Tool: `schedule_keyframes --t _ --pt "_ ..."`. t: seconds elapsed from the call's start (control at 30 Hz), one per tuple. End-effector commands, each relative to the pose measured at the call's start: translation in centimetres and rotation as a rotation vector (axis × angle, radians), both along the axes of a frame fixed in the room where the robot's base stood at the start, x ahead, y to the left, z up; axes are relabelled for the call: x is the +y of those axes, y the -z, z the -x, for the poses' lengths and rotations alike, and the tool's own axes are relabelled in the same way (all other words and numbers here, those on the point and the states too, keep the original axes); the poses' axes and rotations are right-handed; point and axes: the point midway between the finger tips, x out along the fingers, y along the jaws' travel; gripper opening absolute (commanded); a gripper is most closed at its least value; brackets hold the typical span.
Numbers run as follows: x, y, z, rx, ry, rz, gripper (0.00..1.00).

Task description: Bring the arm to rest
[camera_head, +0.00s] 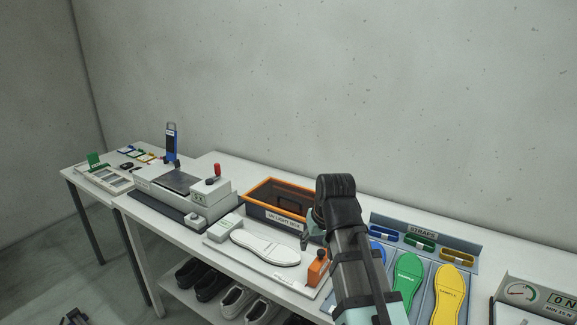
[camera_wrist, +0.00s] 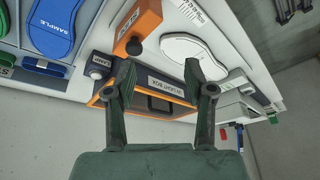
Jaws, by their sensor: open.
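My arm (camera_head: 352,250) reaches up from the lower edge in the head view, over the bench near its middle. My gripper shows in the wrist view (camera_wrist: 158,80), with its two fingers apart and nothing between them. In the head view the fingers are mostly hidden behind the wrist. The wrist view looks past the fingers at the orange-framed UV light box (camera_wrist: 165,110) and a white shoe sole (camera_wrist: 190,55). The fingers appear apart from these things, though their exact height is hard to tell.
The bench holds a UV light box (camera_head: 290,203), a white sole (camera_head: 265,248), an orange block (camera_head: 318,268) and a grey press machine (camera_head: 185,195). Right of my arm are a green sole (camera_head: 408,280), a yellow sole (camera_head: 448,295) and the straps rack (camera_head: 472,243). Shoes (camera_head: 212,282) fill the shelf below.

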Motion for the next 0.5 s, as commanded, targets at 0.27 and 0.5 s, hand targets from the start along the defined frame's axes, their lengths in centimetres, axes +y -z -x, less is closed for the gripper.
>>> schedule_keyframes --t 0.27,0.5 --pt "13.5 13.5 2.6 0.158 0.023 -0.096 0.54" --pt "15.9 23.2 5.5 0.288 0.071 -0.081 0.54"
